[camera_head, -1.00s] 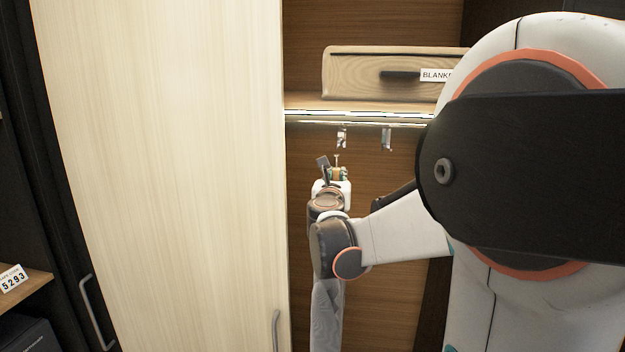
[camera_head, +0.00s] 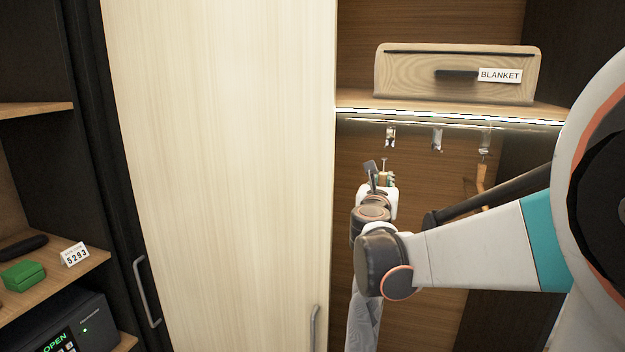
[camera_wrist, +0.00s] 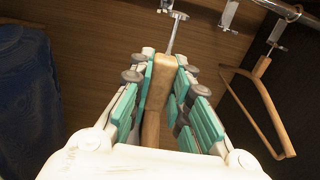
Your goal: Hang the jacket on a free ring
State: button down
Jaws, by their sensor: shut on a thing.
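My gripper (camera_wrist: 160,90) is shut on the jacket's wooden hanger (camera_wrist: 157,95), with teal finger pads on both sides. The hanger's metal hook (camera_wrist: 173,35) points up; it also shows in the head view (camera_head: 384,164). Pale grey cloth, seemingly the jacket (camera_head: 362,322), hangs below my wrist and is mostly hidden. The left ring (camera_head: 390,136) is just above the hook, with a small gap in the head view. Contact is unclear in the wrist view. The middle ring (camera_head: 437,139) looks empty. The right ring (camera_head: 484,142) carries a bare wooden hanger (camera_wrist: 262,95).
A pale sliding door (camera_head: 215,180) stands close left of my gripper. A lit shelf (camera_head: 450,112) with a blanket drawer (camera_head: 455,75) is above the rings. A dark blue thing (camera_wrist: 25,100) fills the wrist view's left side. A safe (camera_head: 70,325) is at lower left.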

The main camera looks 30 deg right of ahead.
jog(key=shift+v, duration=1.65)
